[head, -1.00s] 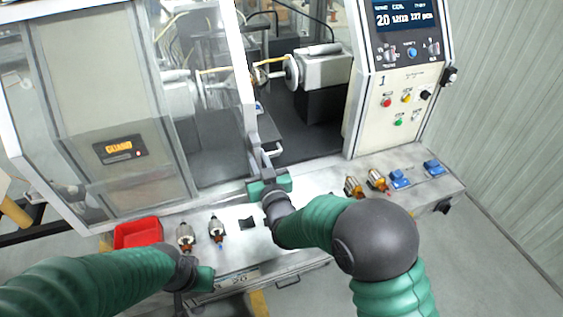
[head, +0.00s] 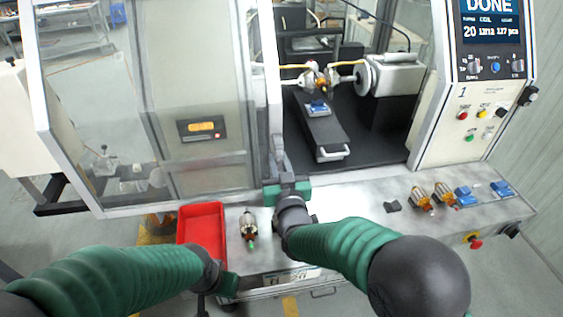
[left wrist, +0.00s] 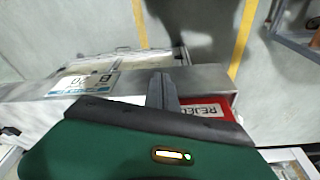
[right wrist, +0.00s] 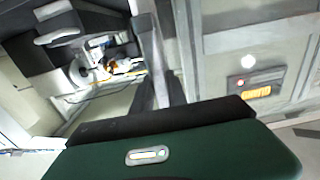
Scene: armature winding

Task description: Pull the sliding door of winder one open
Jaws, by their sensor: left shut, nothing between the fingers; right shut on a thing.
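The sliding door of winder one is a clear guard in a pale metal frame (head: 265,80), with an orange-lit GUARD label (head: 201,128). It covers the left part of the machine, and the right part of the winding bay stands open. My right gripper (head: 279,168) is shut on the upright grey handle (head: 277,148) at the door's right edge; the handle also shows between its fingers in the right wrist view (right wrist: 160,70). My left gripper (head: 212,298) is shut and empty, low at the bench's front edge; its fingers show in the left wrist view (left wrist: 163,92).
In the bay an armature (head: 316,80) sits between the winding spindles above a dark cradle (head: 320,125). The panel display (head: 490,20) reads DONE. A red tray (head: 203,208), an armature (head: 248,229), further armatures (head: 434,200) and blue blocks (head: 463,196) lie along the bench.

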